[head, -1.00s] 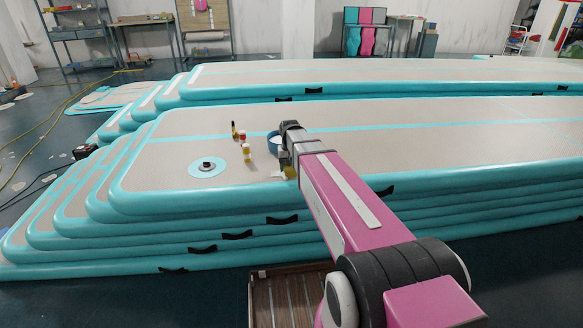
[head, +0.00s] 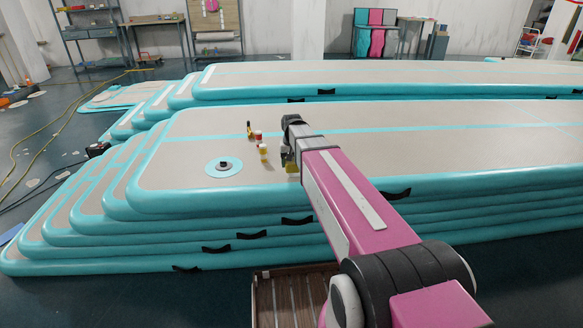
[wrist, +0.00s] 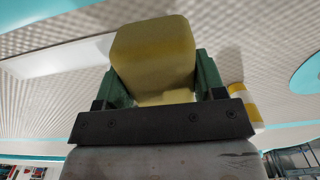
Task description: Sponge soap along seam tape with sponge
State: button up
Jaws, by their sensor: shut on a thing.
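My gripper (wrist: 153,85) is shut on a yellow block-shaped sponge (wrist: 153,50), with a green finger on each side of it. In the head view my gripper (head: 290,160) is over the near left part of the top inflatable track (head: 190,140), and the sponge is mostly hidden. A pale flat strip (wrist: 60,58) lies on the track at left in the wrist view; I cannot tell whether it is the seam tape. A teal stripe (head: 400,128) runs along the track top. I cannot tell whether the sponge touches the surface. No soap is clearly visible.
Small bottles, one dark (head: 250,130), one red-capped (head: 258,137) and one yellow (head: 264,152), stand just left of my gripper. A round teal patch with a dark valve (head: 224,167) lies further left. More tracks are stacked below and behind. The track's right side is clear.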

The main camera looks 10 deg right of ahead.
jog(key=shift+r, duration=2.45)
